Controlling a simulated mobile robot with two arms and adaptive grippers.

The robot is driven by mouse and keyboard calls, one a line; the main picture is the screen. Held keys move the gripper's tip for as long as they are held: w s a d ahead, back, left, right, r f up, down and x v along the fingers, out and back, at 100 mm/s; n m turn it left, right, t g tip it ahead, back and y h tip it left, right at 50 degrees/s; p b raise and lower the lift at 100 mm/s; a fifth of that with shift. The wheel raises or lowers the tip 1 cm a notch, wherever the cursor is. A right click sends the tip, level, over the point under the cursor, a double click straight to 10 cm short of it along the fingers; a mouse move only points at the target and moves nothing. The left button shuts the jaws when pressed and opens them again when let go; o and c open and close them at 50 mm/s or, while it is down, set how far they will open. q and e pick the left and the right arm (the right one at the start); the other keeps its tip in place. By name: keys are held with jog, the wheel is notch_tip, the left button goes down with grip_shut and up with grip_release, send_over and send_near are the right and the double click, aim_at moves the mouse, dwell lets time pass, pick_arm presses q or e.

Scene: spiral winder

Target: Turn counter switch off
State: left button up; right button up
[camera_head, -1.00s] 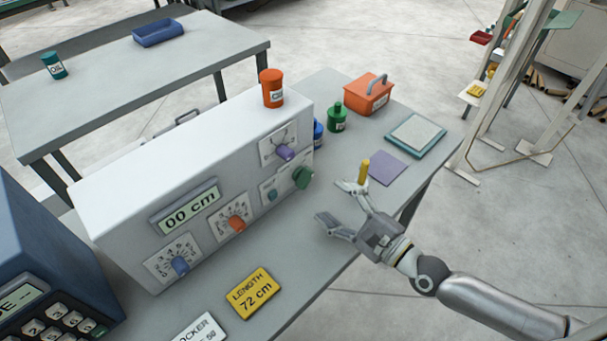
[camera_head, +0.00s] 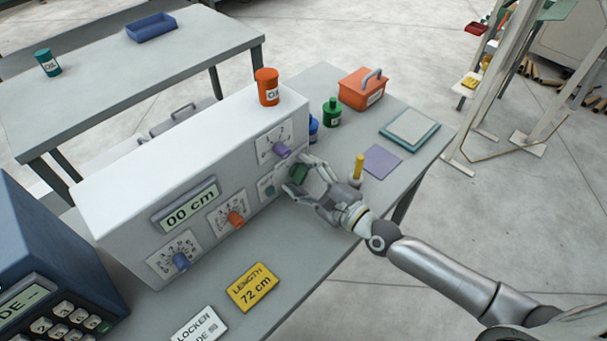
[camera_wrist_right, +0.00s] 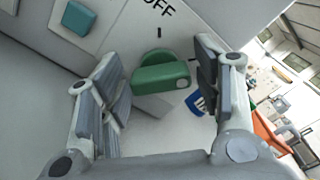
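The green switch knob (camera_head: 299,173) sits on the right end of the white machine's front panel (camera_head: 205,190). In the right wrist view the knob (camera_wrist_right: 160,78) lies between the two fingers, its bar roughly level in the picture, with the label "OFF" (camera_wrist_right: 158,8) and a tick mark above it. My right gripper (camera_head: 297,178) is at the panel, its open fingers on either side of the knob. In the wrist view, gaps show between the knob and the fingers of the right gripper (camera_wrist_right: 157,70). My left gripper is not in view.
A teal button (camera_wrist_right: 78,18) is beside the switch. The purple knob (camera_head: 281,150) is just above the gripper. A yellow-topped piece (camera_head: 358,168) stands close behind the hand. A yellow "LENGTH 72 cm" card (camera_head: 253,287) lies on the table in front.

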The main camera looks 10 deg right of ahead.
jog(key=c, duration=0.7)
jog(key=shift+n, duration=1.5)
jog(key=n, duration=0.4)
jog(key=shift+n, duration=0.4)
jog(key=n+p, duration=0.1)
jog(key=n, duration=0.3)
jog(key=shift+f+n+p, duration=0.1)
jog(key=shift+n+p, duration=0.2)
jog(key=shift+n, duration=1.7)
jog(key=o, duration=1)
